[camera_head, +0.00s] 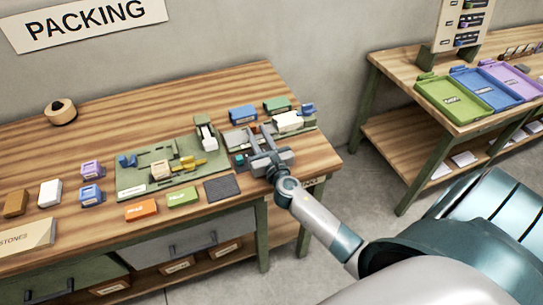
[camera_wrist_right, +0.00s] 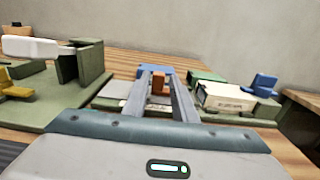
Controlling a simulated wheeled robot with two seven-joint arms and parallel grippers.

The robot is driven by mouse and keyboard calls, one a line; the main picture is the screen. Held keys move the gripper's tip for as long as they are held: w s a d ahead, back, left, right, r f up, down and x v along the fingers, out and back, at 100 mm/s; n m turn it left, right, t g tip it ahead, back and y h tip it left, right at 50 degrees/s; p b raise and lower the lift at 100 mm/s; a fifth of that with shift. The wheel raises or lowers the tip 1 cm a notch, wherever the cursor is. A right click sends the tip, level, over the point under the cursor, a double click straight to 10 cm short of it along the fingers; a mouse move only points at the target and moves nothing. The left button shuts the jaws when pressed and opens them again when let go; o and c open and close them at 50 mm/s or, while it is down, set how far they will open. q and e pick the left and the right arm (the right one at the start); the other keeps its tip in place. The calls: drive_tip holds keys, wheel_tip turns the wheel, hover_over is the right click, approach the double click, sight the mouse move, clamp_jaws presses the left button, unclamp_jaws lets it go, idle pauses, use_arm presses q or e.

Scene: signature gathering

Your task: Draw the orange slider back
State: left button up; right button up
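The orange slider (camera_wrist_right: 158,83) is a small upright orange-brown block, seen in the right wrist view between the fingertips of my right gripper (camera_wrist_right: 158,90). It stands at a grey-green fixture (camera_wrist_right: 112,88) on the wooden bench; the fixture's slot is mostly hidden by the gripper. In the head view my right gripper (camera_head: 259,130) reaches over this fixture (camera_head: 235,138) from the lower right. Its two fingers are apart, one on each side of the slider, and I see no clear contact. My left gripper is not in view.
A white block (camera_head: 288,121), blue block (camera_head: 242,114) and green block (camera_head: 277,104) sit close around the gripper. A dark pad (camera_head: 222,188) lies in front.

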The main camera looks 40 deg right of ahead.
drive_tip(key=b+v, duration=0.2)
drive_tip(key=v, duration=0.9)
drive_tip(key=shift+s+f, duration=0.1)
drive_tip(key=shift+f, duration=0.05)
drive_tip(key=shift+v, duration=0.8)
